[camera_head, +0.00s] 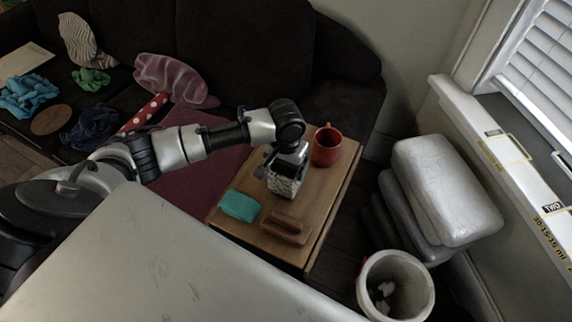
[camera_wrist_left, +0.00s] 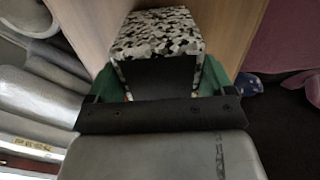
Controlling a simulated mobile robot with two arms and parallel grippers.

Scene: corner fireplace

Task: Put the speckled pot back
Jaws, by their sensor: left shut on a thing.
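The speckled pot (camera_head: 284,187) is a small squarish pot with a black, white and grey pattern. It is at the wooden table (camera_head: 334,195), between the red mug and the brown block; I cannot tell whether it touches the top. My left gripper (camera_head: 283,170) is above it and shut on it. In the left wrist view the speckled pot (camera_wrist_left: 158,33) sits between the fingers of my left gripper (camera_wrist_left: 160,78), with wood behind it. The gripper hides part of the pot in both views. My right gripper is not in view.
On the table, a red mug (camera_head: 326,147) stands behind the pot, a teal block (camera_head: 239,206) lies front left and a brown block (camera_head: 286,227) in front. A dark sofa (camera_head: 235,50) is behind, grey cushions (camera_head: 445,190) and a white bin (camera_head: 408,275) at right.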

